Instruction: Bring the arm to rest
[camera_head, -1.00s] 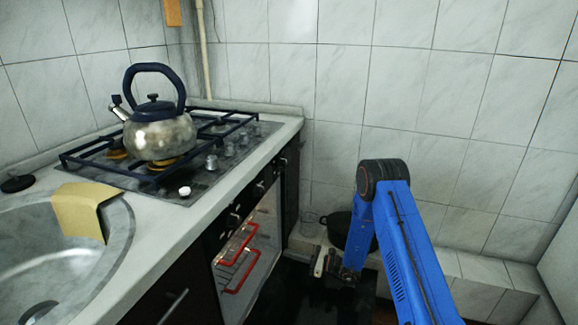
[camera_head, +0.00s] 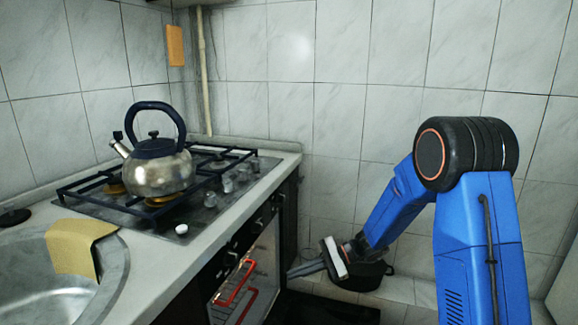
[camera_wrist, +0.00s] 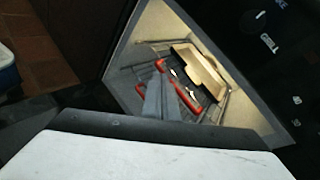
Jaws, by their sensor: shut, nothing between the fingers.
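My blue arm (camera_head: 480,235) stands at the right of the head view, bent at a black joint. My gripper (camera_head: 291,272) is shut and empty. Its grey fingers point left, in front of the oven (camera_head: 248,280) under the hob. In the wrist view the shut fingers (camera_wrist: 163,85) show against the lit oven opening, with red-barred racks and a tan piece (camera_wrist: 200,70) beyond them. I cannot tell whether the fingertips are inside the oven.
A steel kettle (camera_head: 158,170) sits on the hob. A tan cloth (camera_head: 75,248) hangs over the sink edge (camera_head: 115,275). A dark flat panel (camera_head: 325,308) lies below. The tiled wall closes the back.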

